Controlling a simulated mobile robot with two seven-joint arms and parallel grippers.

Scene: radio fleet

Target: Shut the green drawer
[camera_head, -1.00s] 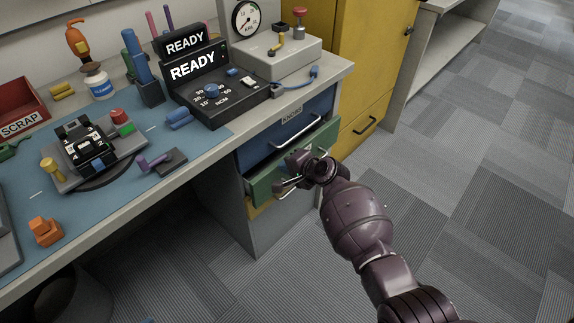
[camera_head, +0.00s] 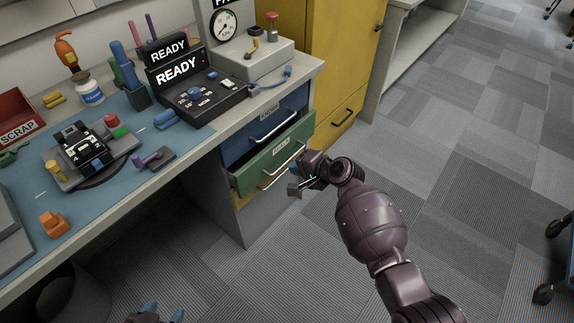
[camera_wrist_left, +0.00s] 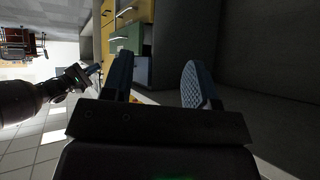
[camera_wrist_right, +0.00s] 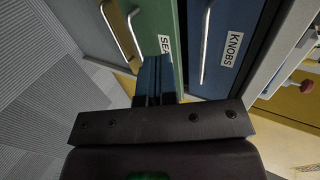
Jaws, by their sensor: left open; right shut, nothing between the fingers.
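The green drawer (camera_head: 262,170) has a metal handle (camera_head: 283,166) and a white label, and lies below the blue drawer. Its front appears to stand a little forward of the blue one. It also shows in the right wrist view (camera_wrist_right: 158,20) and, small, in the left wrist view (camera_wrist_left: 128,36). My right gripper (camera_head: 296,178) is shut and empty, close to the right half of the green front; I cannot tell whether it touches. Its fingers (camera_wrist_right: 154,78) hide part of the label. My left gripper (camera_wrist_left: 157,62) is open and empty; its fingertips show at the head view's bottom edge (camera_head: 156,313).
The blue drawer (camera_head: 240,150), labelled KNOBS, looks shut. A yellow cabinet (camera_head: 340,65) stands right of the bench. The bench top (camera_head: 205,140) holds a READY device (camera_head: 195,95), a gauge box and several tools. Carpet floor (camera_head: 450,150) is open to the right.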

